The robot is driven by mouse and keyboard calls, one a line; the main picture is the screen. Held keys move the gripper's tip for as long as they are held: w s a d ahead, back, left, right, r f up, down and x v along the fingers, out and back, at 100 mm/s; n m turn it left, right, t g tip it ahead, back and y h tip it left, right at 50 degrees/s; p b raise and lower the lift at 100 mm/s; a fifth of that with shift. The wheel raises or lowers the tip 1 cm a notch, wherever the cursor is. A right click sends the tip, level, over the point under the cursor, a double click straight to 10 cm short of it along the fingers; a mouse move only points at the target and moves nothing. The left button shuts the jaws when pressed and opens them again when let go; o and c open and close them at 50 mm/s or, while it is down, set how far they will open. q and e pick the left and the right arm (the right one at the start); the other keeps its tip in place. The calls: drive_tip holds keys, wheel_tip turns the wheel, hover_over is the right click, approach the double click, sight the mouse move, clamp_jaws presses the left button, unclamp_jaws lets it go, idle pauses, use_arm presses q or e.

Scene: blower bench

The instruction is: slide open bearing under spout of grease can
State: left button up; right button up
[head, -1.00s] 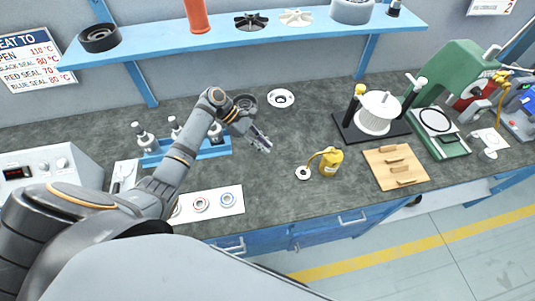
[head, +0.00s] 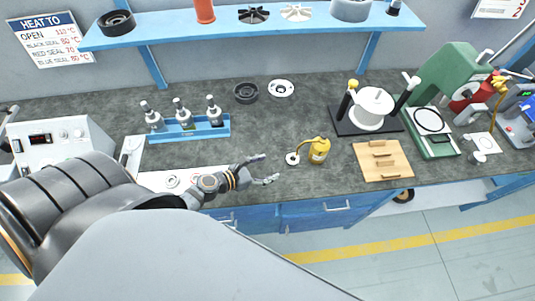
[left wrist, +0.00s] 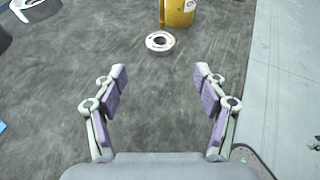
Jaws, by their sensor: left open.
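The yellow grease can (head: 319,151) stands on the bench with its thin spout reaching left. A small open bearing (head: 292,159), a pale ring with a dark centre, lies flat on the bench beside the can, at or near the spout's tip. In the left wrist view the bearing (left wrist: 159,42) lies just in front of the can (left wrist: 180,12), beyond my fingertips. My left gripper (head: 268,168) is open and empty, left of the bearing and apart from it. Its two fingers are spread wide in the left wrist view (left wrist: 160,84). My right gripper is not in view.
A wooden board (head: 383,161) with handles lies right of the can. Behind stand a press with a white drum (head: 372,107) and a blue rack (head: 190,132) of bottles. A white mat (head: 150,181) with rings lies left, partly hidden by my arm. The bench between gripper and bearing is clear.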

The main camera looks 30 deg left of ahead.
sight(295, 158)
use_arm(q)
drive_tip(key=shift+w+d, duration=0.15)
drive_tip(key=shift+w, duration=0.1)
drive_tip(key=p+x, duration=0.1)
drive_tip(key=x, duration=0.9)
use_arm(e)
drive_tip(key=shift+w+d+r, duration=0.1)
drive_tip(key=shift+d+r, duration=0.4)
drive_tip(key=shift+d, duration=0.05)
use_arm(q)
drive_tip(key=c, duration=1.2)
drive_tip(key=o, duration=1.2)
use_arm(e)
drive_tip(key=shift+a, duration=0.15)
